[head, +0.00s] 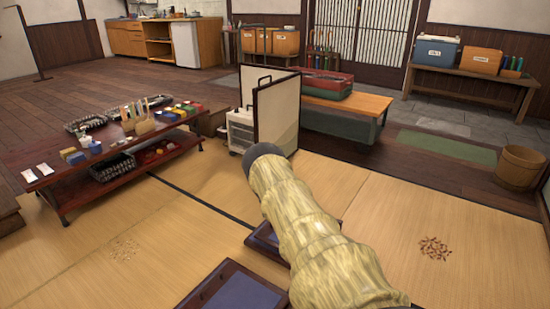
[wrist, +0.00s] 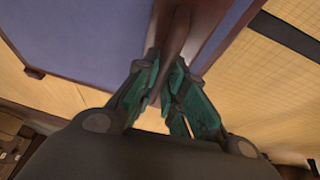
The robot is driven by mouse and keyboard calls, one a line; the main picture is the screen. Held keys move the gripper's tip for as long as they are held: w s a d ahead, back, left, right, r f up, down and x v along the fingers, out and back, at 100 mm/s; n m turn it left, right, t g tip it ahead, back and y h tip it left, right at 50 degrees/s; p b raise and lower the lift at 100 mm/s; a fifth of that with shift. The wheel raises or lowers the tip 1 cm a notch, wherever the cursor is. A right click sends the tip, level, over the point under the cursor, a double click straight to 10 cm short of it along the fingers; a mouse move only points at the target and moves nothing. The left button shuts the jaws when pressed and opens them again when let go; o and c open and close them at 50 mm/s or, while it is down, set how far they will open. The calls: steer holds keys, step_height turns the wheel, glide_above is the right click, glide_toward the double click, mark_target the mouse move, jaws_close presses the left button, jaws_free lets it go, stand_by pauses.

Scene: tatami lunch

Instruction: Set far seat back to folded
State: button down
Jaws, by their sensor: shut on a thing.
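In the wrist view, my gripper (wrist: 172,78) has its green-padded fingers closed on a brown wooden bar (wrist: 178,35), part of a seat with a blue panel (wrist: 80,40) in a dark wood frame. In the head view, the far seat (head: 262,238) lies low on the tatami, mostly hidden behind my straw-coloured arm. A second, nearer seat (head: 232,291) with a dark frame and blue panel is cut off by the bottom edge. My gripper is hidden in the head view. The angle of the far seat back cannot be told clearly.
A low dark red table (head: 100,165) with many small items stands at left. A folding screen (head: 276,112) and a white cart (head: 240,132) stand beyond my arm. A wooden bucket (head: 520,168) is at far right. Scattered brown bits (head: 434,248) lie on otherwise open tatami.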

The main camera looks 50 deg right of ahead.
steer(key=shift+w, duration=0.2)
steer(key=c, duration=1.8)
jaws_free()
steer(key=o, duration=0.3)
steer(key=shift+f, duration=0.3)
steer(key=shift+r, duration=0.1)
steer(key=shift+v, duration=5.95)
steer(key=shift+r, duration=0.1)
